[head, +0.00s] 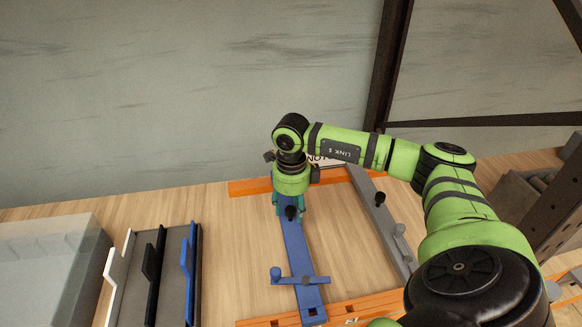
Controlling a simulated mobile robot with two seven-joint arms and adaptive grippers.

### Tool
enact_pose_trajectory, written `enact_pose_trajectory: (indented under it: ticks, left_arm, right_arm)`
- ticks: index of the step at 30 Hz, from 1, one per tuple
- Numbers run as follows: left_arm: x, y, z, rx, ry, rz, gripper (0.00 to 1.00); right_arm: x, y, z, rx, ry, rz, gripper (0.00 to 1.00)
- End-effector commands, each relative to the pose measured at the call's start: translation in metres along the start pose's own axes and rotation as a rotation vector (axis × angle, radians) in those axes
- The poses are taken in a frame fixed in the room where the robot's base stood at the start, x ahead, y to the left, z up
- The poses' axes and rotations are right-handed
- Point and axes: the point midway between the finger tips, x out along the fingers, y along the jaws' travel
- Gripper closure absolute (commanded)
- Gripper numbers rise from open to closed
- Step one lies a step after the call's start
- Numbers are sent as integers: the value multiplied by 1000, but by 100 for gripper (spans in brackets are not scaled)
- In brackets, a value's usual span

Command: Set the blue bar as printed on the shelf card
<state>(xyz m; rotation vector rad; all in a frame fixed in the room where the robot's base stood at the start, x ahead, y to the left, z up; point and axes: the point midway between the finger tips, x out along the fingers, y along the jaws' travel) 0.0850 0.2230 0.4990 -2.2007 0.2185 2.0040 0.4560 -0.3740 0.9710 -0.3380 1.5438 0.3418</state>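The blue bar (297,252) runs front to back across the wooden surface, between a rear orange rail (248,187) and a front orange rail (355,309). A short blue crosspiece with a knob sits near its front end. My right gripper (290,210) points down over the bar's far part, its teal fingertips close around a black knob there. Whether they grip it is unclear, and the gripper hides the bar's far end. A white card with dark lettering (326,161) is mostly hidden behind my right arm. My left gripper is not in view.
A grey bar (368,208) with knobs stands right of the blue bar. White (117,265), black (153,270) and blue (188,262) upright pieces stand at the left, beside a clear box (50,255). Bare wood lies between them and the blue bar.

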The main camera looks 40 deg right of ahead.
Motion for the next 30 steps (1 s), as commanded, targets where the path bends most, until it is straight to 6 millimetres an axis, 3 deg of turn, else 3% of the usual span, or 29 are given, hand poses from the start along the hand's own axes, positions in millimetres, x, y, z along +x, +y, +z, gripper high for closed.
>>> enact_pose_trajectory:
  ticks: [8,21,30]
  left_arm:
    - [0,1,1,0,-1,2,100]
    - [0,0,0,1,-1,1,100]
    - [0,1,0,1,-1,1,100]
  right_arm:
    - [-19,-2,1,2,-4,-4,50]
    - [-105,-1,0,0,-4,-1,50]
    - [-120,0,-1,0,-1,1,50]
